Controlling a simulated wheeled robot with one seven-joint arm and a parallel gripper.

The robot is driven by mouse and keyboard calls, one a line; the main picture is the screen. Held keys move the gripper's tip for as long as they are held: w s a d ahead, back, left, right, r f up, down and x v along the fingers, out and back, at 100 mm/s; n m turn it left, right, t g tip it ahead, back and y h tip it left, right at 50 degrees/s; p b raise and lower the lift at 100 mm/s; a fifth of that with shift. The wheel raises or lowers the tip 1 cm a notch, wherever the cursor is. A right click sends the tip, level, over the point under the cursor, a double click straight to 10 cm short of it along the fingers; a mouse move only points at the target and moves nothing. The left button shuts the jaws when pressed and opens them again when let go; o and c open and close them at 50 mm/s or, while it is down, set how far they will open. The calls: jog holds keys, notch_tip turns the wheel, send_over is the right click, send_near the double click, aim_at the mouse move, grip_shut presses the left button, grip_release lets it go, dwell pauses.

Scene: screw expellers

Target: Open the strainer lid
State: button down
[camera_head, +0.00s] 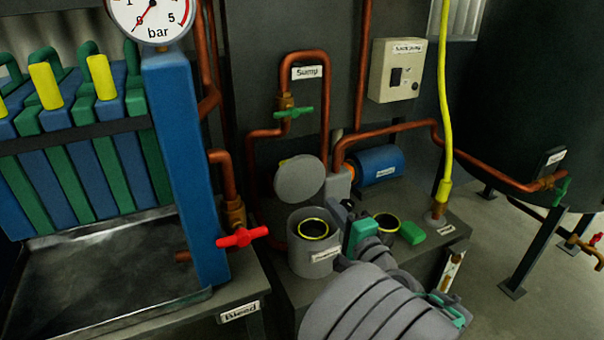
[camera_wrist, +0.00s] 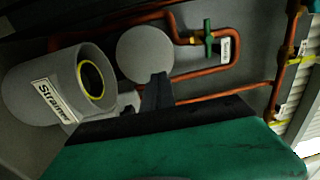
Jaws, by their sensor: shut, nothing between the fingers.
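The strainer (camera_head: 315,262) is a grey cylinder with a white label, standing on the dark bench in the middle of the head view. Its mouth is uncovered and shows a yellow ring inside. The round grey strainer lid (camera_head: 299,179) stands raised, tilted up behind the mouth. In the wrist view the strainer (camera_wrist: 22,95) is at left and the lid (camera_wrist: 145,54) is right of its mouth. My gripper (camera_head: 346,206) is shut and empty, just right of the strainer's mouth. Its dark fingertips (camera_wrist: 158,85) overlap the lid's lower edge in the wrist view; contact cannot be told.
A small dark cup (camera_head: 386,222) and a green block (camera_head: 412,233) stand right of my gripper. A blue motor (camera_head: 378,166) and copper pipes are behind. A red valve handle (camera_head: 242,237) sticks out left of the strainer. A green valve (camera_head: 294,112) is above the lid.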

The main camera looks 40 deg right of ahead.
jog(key=w+p, duration=0.2)
jog(key=p, duration=0.3)
send_near(302, 170)
jog(key=x, duration=0.7)
